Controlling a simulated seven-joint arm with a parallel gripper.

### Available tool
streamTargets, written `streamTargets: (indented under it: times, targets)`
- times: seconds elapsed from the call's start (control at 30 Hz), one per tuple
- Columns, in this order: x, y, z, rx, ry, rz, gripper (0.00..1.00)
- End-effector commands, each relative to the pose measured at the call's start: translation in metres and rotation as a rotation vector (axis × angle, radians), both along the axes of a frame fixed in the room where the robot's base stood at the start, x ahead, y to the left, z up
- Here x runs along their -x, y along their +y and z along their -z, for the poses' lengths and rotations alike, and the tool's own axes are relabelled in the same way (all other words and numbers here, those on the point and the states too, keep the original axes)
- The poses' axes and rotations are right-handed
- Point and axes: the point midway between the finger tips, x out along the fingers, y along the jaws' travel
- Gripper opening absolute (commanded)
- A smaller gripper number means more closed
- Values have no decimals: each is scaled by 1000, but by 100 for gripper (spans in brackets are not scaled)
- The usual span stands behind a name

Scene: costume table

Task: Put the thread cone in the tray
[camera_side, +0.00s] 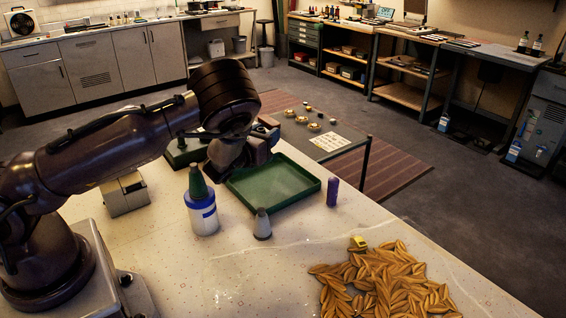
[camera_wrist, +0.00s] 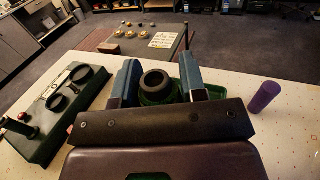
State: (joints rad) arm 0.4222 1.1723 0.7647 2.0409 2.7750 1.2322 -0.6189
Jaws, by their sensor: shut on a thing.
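The green tray (camera_side: 275,184) lies on the pale table, empty where its floor shows. My gripper (camera_side: 258,143) is at the tray's far left end in the side view, mostly behind my own wrist. In the wrist view its two blue fingers (camera_wrist: 157,82) are shut on a round thing with a dark ring top and green sides, which looks like the thread cone (camera_wrist: 155,79). Its lower part is hidden by the gripper body. I cannot tell its height over the tray or table.
A purple cylinder (camera_side: 333,191) stands right of the tray. A golden leaf-like pile (camera_side: 385,281) lies front right. A dark green device with dials (camera_wrist: 62,108) sits left of my gripper.

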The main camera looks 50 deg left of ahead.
Motion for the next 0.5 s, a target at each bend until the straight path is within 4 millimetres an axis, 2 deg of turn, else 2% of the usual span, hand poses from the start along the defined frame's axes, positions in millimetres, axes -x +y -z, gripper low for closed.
streamTargets:
  times: [0.03,0.2,0.3,0.5]
  targets:
    - [-12,4,6,-3,-1,1,14]
    - [-50,17,24,-2,1,0,14]
    - [-64,21,48,0,2,-1,14]
    - [-85,27,71,0,-1,-1,14]
